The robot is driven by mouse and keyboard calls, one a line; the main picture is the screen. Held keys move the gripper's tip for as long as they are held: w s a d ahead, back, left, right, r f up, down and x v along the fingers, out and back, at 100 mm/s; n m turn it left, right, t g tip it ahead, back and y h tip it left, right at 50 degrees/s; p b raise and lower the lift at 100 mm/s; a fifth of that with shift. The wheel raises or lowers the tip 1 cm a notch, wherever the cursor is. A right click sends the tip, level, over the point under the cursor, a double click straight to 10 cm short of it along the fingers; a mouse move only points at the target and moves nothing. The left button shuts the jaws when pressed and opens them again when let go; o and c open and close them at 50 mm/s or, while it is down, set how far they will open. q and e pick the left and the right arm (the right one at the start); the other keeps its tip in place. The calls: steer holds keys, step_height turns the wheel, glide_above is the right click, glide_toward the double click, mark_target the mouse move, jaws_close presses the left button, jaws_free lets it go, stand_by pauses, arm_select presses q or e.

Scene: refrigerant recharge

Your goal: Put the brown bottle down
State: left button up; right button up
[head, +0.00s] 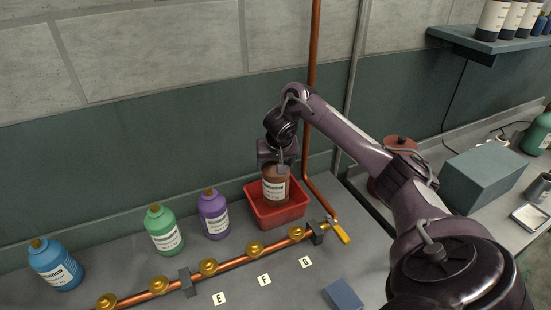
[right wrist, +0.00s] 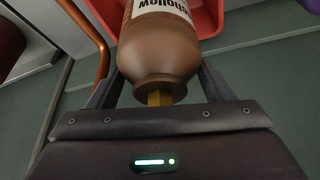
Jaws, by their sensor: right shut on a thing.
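The brown bottle (head: 275,186) is upright with a white label, in or just above a red tray (head: 298,211) in the head view. I cannot tell whether its base touches the tray floor. My right gripper (head: 281,165) is shut on the bottle near its top. In the right wrist view the brown bottle (right wrist: 160,50) fills the space between the fingers of my right gripper (right wrist: 160,88), with the red tray (right wrist: 208,20) beyond it. My left gripper is not in view.
Purple (head: 214,215), green (head: 163,230) and blue (head: 56,265) bottles stand left of the tray. A copper pipe with brass valves (head: 254,248) runs in front, ending in a yellow handle (head: 341,232). A grey-blue box (head: 486,178) sits at right.

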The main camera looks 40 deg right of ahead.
steer(key=shift+f+b, duration=0.65)
steer(key=shift+f, duration=0.35)
step_height(320, 180, down, 3)
steer(key=shift+w+r, duration=0.1)
steer(key=shift+r, duration=0.05)
steer(key=o, duration=1.6)
steer(key=shift+f, duration=0.25)
steer(key=o, duration=0.5)
steer(key=shift+s+a+r, duration=0.1)
steer(key=shift+s, duration=0.1)
steer(key=shift+c, duration=0.2)
